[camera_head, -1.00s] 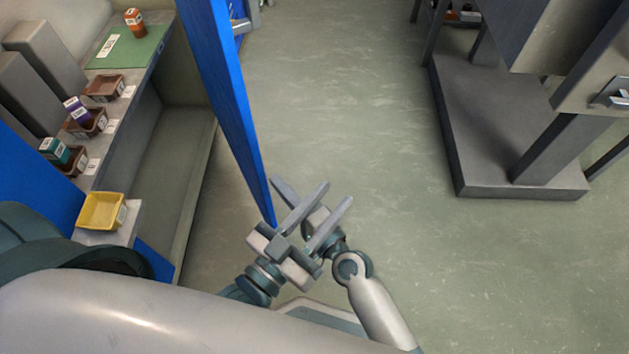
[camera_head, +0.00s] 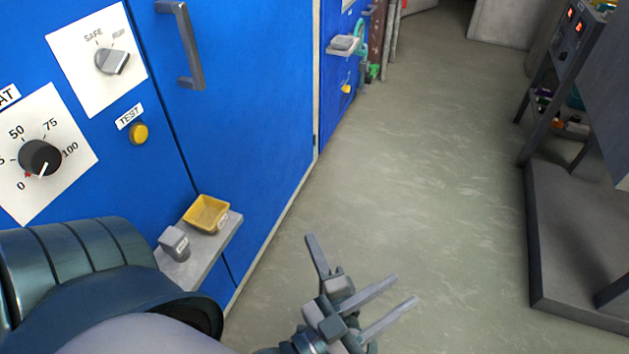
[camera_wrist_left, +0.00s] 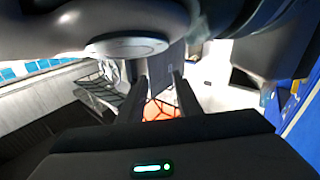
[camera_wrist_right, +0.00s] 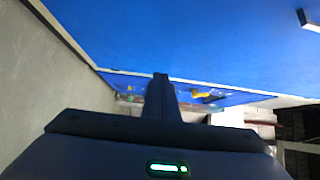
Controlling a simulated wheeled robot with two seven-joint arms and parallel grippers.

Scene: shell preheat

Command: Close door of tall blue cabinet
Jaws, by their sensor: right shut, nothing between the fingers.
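The tall blue cabinet's door (camera_head: 250,90) is a plain blue panel with a grey vertical handle (camera_head: 181,45). In the head view it looks flush with the cabinet front, and no interior shows. My right gripper (camera_head: 313,240) is shut and empty, out over the floor to the right of the door's lower edge. In the right wrist view, its closed fingers (camera_wrist_right: 160,80) point along a broad blue surface (camera_wrist_right: 200,35); contact cannot be told. My left gripper (camera_head: 406,288) is open and empty, farther right and apart from the door. Its spread fingers (camera_wrist_left: 160,85) also show in the left wrist view.
A small grey shelf (camera_head: 222,238) juts out low before the cabinet, holding a yellow tray (camera_head: 206,213) and a grey box (camera_head: 174,243). A control panel with a dial (camera_head: 40,158) is at left. A grey plinth (camera_head: 570,240) stands right. The floor between is clear.

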